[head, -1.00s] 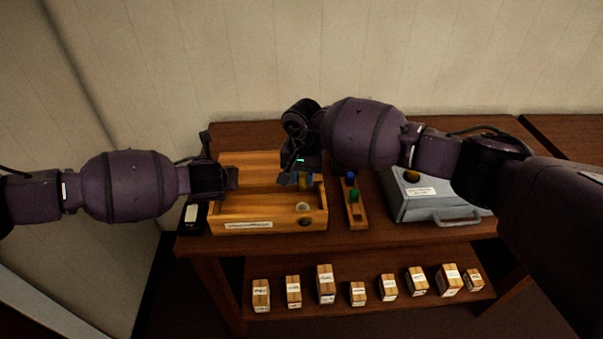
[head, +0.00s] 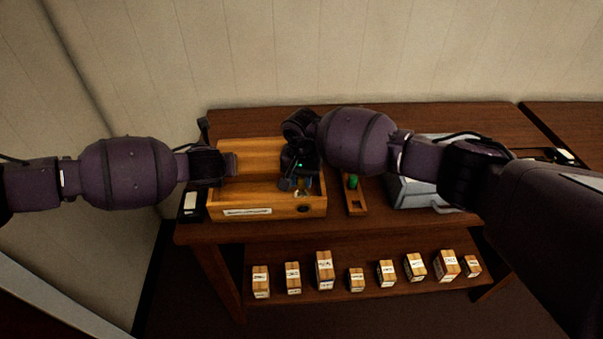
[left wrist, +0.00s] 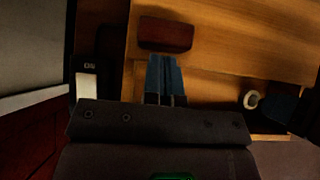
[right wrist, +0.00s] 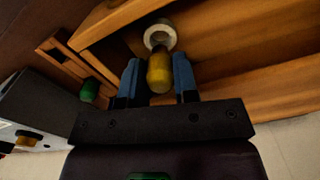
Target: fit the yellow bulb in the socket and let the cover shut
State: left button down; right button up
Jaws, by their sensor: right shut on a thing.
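The yellow bulb (right wrist: 159,74) is between the fingers of my right gripper (right wrist: 158,82), which is shut on it. The bulb's far end overlaps the pale ring of the socket (right wrist: 160,34) in the right wrist view; I cannot tell how deep it sits. In the head view my right gripper (head: 297,186) is low over the right part of the wooden box (head: 275,211) and mostly hides bulb and socket. My left gripper (left wrist: 165,78) has its fingers together, beside a dark red-brown block (left wrist: 165,35) at the box's left. A wooden panel (head: 250,150), perhaps the cover, stands raised behind.
A narrow wooden rack (head: 356,205) with a green piece (head: 352,181) stands right of the box. A grey case (head: 412,195) is farther right, partly behind my right arm. Several labelled blocks (head: 356,280) line the lower shelf. A dark device (head: 192,205) lies left of the box.

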jog(key=shift+f, duration=1.4)
jog(key=o, duration=1)
notch_tip(320, 180, up, 12)
jog(key=shift+r, duration=0.1)
